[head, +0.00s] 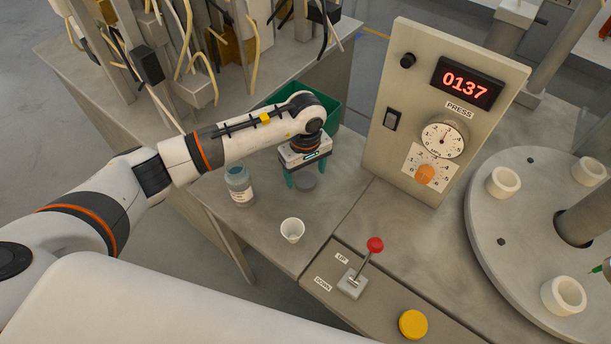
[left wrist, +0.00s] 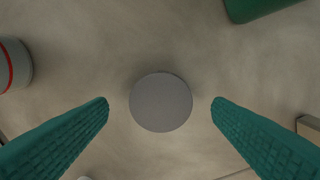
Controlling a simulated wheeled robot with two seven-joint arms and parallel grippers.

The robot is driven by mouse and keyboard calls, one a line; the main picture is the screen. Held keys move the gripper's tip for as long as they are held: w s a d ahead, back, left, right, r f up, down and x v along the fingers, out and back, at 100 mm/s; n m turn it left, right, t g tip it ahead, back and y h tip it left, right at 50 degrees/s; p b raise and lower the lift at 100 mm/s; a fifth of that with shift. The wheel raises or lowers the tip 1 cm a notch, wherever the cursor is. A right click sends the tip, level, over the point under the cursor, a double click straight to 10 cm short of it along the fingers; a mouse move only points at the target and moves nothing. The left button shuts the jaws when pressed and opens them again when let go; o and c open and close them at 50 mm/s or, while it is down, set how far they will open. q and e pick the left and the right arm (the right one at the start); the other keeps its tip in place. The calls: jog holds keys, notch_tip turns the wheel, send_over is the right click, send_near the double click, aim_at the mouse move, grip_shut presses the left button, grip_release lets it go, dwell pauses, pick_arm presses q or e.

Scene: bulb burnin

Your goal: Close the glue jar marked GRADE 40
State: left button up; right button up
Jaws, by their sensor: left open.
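A jar with a white label (head: 239,186) stands upright on the bench, left of my left gripper. Its label is too small to read, so I cannot tell the grade. A grey round disc (head: 305,181), looking like a lid, is on the bench under my left gripper. My left gripper (head: 304,182) points down with its teal fingers open. In the left wrist view the grey disc (left wrist: 161,102) sits between the spread fingertips (left wrist: 160,107), touching neither. A pale cylinder with a red band (left wrist: 14,66) shows at that view's left edge.
A small white cup (head: 292,231) stands in front of the gripper. A green bin (head: 328,115) is behind it. A control panel (head: 399,135), a red-knobbed lever (head: 375,244) and a yellow button (head: 413,324) are to the right, with a round turntable (head: 500,240) beyond.

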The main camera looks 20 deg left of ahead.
pick_arm(q)
jog(key=shift+f, duration=0.95)
jog(key=c, duration=1)
